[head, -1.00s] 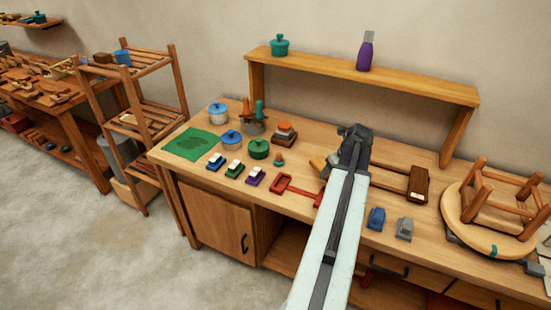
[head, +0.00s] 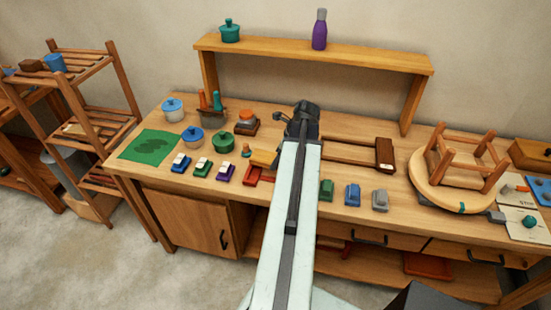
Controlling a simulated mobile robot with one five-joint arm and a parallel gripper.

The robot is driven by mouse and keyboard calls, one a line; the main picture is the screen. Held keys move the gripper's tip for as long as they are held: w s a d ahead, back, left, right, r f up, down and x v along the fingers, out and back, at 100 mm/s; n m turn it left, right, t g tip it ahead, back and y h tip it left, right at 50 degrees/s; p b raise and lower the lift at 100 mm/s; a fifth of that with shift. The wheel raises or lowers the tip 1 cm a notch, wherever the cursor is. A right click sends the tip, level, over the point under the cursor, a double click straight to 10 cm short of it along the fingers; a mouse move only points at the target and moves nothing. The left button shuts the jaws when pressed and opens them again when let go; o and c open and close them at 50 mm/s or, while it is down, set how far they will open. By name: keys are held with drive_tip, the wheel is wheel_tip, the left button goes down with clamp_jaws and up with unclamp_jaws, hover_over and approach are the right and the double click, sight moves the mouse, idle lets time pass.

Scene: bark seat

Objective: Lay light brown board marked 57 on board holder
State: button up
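My gripper (head: 301,112) is over the workbench, at the far end of my pale arm. Its fingertips face away, so I cannot tell whether it is open or shut. A light tan flat piece (head: 263,158) shows just left of my arm, below the gripper. I cannot read a 57 on it, nor tell whether it is held or lies on the bench. A brown frame with rails and a dark end block (head: 384,154) lies right of the gripper. A red frame (head: 254,175) lies left of the arm, partly hidden. I cannot tell which is the board holder.
The workbench (head: 420,218) carries several small coloured blocks along its front, pots at the left and an upturned stool (head: 465,165) at the right. A raised shelf (head: 370,58) with a teal pot and purple bottle stands behind. A wooden rack (head: 90,125) stands left.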

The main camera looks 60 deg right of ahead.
drive_tip(key=shift+s+a+r+n+y, duration=0.1)
drive_tip(key=shift+a+n+y, duration=0.05)
drive_tip(key=shift+a+n, duration=0.3)
drive_tip(key=shift+s+a+r+n+y, duration=0.15)
drive_tip(key=shift+a+n, duration=0.1)
drive_tip(key=shift+a, duration=0.25)
wheel_tip(320, 180, down, 7)
drive_tip(key=b, duration=0.6)
drive_tip(key=shift+d+r, duration=0.1)
drive_tip(key=shift+r, duration=0.1)
drive_tip(key=shift+f+b, duration=0.3)
drive_tip(key=shift+b, duration=0.2)
drive_tip(key=o, duration=1.9)
wheel_tip(320, 180, up, 7)
drive_tip(key=p, duration=0.7)
drive_tip(key=shift+r, duration=0.15)
